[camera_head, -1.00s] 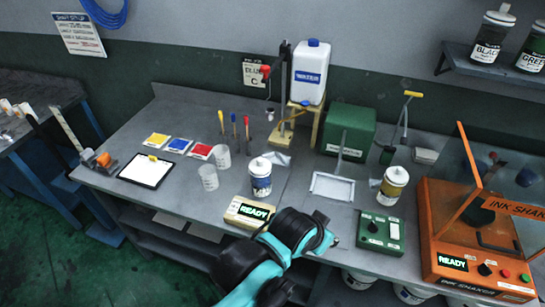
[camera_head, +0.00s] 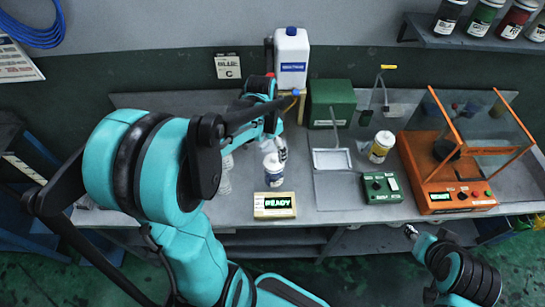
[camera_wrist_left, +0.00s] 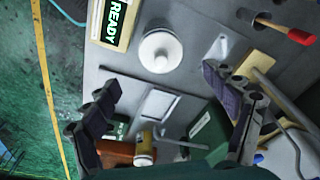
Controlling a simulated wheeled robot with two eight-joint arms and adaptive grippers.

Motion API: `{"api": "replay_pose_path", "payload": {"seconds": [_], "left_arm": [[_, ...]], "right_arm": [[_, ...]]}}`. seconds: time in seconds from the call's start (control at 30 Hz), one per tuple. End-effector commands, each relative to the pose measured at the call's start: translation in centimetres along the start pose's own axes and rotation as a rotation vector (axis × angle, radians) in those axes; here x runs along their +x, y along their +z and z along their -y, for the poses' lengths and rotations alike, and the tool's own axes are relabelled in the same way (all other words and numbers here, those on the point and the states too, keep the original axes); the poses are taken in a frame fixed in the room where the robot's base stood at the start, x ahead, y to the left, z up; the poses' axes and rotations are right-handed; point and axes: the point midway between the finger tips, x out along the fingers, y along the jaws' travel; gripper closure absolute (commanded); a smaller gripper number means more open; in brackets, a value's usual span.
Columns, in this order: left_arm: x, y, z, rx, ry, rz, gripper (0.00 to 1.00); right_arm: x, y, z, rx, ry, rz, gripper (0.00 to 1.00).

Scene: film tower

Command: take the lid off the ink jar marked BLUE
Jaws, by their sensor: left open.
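A jar with a blue and white label and a white lid (camera_head: 273,160) stands on the bench behind the READY box; its lettering is too small to read. Its round white lid (camera_wrist_left: 160,52) is on it in the left wrist view, seen from above. My left gripper (camera_head: 281,148) is above and just behind this jar in the head view. In the left wrist view its fingers (camera_wrist_left: 162,82) are wide apart with nothing between them. My right arm's end (camera_head: 411,231) is low at the right, in front of the bench; its finger state is unclear.
The READY box (camera_head: 274,205) is in front of the jar. A tray (camera_head: 332,160), a yellow-labelled jar (camera_head: 381,147), a green control box (camera_head: 382,188) and an orange ink shaker (camera_head: 440,190) stand to the right. A white jug (camera_head: 291,58) and green case (camera_head: 330,103) are behind.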

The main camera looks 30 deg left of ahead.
Motion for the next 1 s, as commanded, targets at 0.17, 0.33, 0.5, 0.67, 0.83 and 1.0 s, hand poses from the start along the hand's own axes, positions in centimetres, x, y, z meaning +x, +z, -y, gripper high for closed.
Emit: {"api": "replay_pose_path", "payload": {"seconds": [0.17, 0.33, 0.5, 0.67, 0.83, 1.0], "left_arm": [[2.4, 0.0, 0.1, 0.000, 0.000, 0.000, 0.15], [5.1, 0.2, 0.5, -0.001, -0.001, -0.001, 0.15], [6.8, 0.2, 0.5, -0.001, -0.001, -0.001, 0.15], [7.0, 0.1, 0.5, -0.001, -0.001, -0.001, 0.15], [7.0, 0.1, 0.5, -0.001, -0.001, -0.001, 0.33], [7.0, 0.2, 0.5, -0.001, -0.002, -0.001, 0.71]], "right_arm": [[0.7, 0.5, 0.0, 0.000, 0.000, 0.000, 0.60], [1.3, 0.9, 0.0, 0.000, 0.000, 0.000, 0.60], [1.6, 1.1, 0.0, 0.000, 0.000, 0.000, 0.60], [1.5, 1.1, 0.0, 0.000, 0.000, 0.000, 0.60], [1.5, 1.1, 0.0, 0.000, 0.000, 0.000, 0.60], [1.5, 1.1, 0.0, 0.000, 0.000, 0.000, 0.60]]}}
